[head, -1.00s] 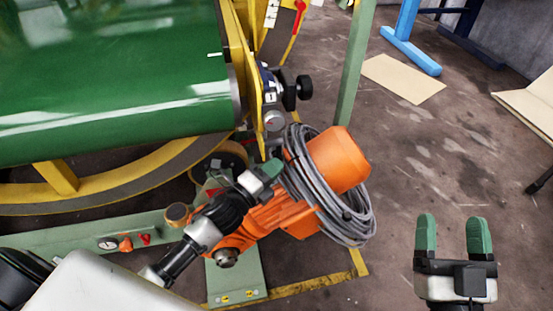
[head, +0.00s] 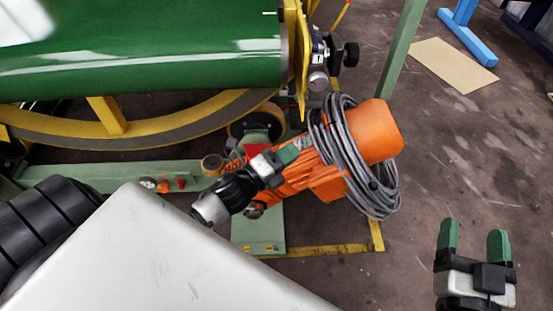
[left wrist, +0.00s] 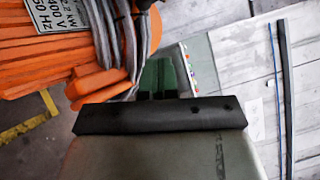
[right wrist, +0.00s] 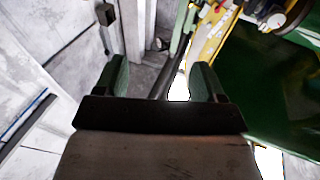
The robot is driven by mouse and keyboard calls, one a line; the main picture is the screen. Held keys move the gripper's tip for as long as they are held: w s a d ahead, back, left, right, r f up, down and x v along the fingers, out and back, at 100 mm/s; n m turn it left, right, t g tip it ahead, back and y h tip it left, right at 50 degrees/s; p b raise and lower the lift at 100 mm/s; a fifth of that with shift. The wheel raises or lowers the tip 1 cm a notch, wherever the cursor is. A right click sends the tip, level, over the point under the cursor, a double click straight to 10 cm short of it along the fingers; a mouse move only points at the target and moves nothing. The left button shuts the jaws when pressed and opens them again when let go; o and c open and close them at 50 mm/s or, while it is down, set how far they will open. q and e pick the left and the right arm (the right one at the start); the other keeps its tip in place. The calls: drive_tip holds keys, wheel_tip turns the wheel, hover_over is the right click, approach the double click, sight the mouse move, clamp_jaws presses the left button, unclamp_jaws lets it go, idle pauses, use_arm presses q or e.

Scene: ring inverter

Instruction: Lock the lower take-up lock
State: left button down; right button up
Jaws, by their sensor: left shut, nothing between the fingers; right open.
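I cannot tell for certain which part is the lower take-up lock. A small dial (head: 148,183) with red handles (head: 168,185) sits on the low green frame (head: 110,177). A black knob (head: 350,54) and a round gauge (head: 318,82) sit higher, at the end of the green drum (head: 150,55). My left gripper (head: 287,154) is shut and empty, in front of the orange motor (head: 372,132). Its closed green fingers show in the left wrist view (left wrist: 160,76). My right gripper (head: 474,240) is open and empty over bare floor at lower right; its spread fingers show in the right wrist view (right wrist: 160,80).
A coiled grey cable (head: 350,150) hangs around the motor, close to my left gripper. A green post (head: 402,48) stands behind it. A yellow floor line (head: 325,250) runs below. Cardboard (head: 453,64) lies at the back right. The floor at right is mostly clear.

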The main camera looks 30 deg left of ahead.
use_arm(q)
drive_tip(key=v, duration=0.3)
drive_tip(key=shift+s+a+r, duration=0.1)
drive_tip(key=shift+s+r, duration=0.05)
drive_tip(key=shift+s, duration=0.2)
use_arm(e)
drive_tip(key=shift+d+f+g+h, duration=0.15)
drive_tip(key=shift+f+g+h, duration=0.25)
drive_tip(key=shift+f+g, duration=0.4)
